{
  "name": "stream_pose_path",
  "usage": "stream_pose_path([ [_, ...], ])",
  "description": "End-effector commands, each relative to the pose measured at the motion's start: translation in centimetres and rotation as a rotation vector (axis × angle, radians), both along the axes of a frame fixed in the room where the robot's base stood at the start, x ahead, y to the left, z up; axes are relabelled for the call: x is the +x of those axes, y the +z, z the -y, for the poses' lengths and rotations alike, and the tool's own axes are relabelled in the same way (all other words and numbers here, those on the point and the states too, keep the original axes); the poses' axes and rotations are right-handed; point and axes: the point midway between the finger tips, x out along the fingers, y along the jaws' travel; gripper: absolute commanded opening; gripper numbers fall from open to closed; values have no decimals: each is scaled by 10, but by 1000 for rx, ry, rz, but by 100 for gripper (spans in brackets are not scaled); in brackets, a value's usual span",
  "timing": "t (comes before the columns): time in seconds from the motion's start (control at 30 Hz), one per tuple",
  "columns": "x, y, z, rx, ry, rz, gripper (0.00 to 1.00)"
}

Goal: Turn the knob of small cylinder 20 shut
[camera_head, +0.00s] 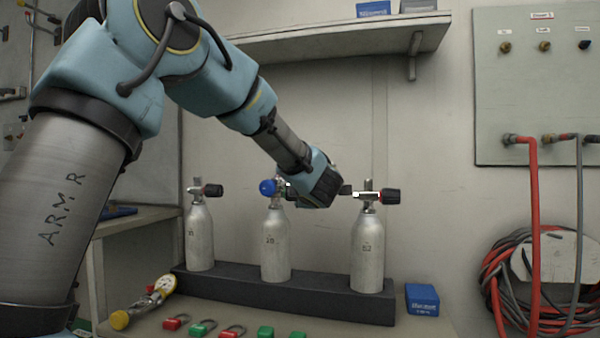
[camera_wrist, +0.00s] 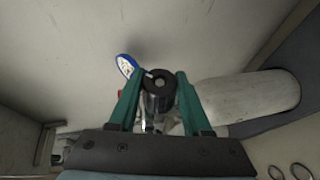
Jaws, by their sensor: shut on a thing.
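Small cylinder 20 (camera_head: 275,245) is the middle of three silver cylinders upright in the dark rack. My gripper (camera_head: 318,190) is at its valve, on the right side of it, and hides the knob in the head view. In the wrist view the black knob (camera_wrist: 158,98) sits between the green fingers of my gripper (camera_wrist: 156,82), which are shut on it. A blue-rimmed round part (camera_wrist: 127,66) shows just beyond the knob; it also shows at the valve in the head view (camera_head: 267,187). The cylinder body (camera_wrist: 250,97) extends to the right in the wrist view.
The left cylinder (camera_head: 200,238) and right cylinder (camera_head: 367,252) stand close on either side in the rack (camera_head: 230,281), each with a dark knob. A gauge (camera_head: 164,285), padlocks (camera_head: 203,328) and a blue box (camera_head: 422,298) lie on the bench. A shelf (camera_head: 340,37) hangs above.

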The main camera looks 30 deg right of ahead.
Motion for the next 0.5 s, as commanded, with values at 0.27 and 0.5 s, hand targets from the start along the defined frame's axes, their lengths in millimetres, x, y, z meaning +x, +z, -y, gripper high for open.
stream_pose_path([
  [0.27,0,10,0,94,0,-99,0],
  [0.5,0,10,0,169,0,-181,0],
])
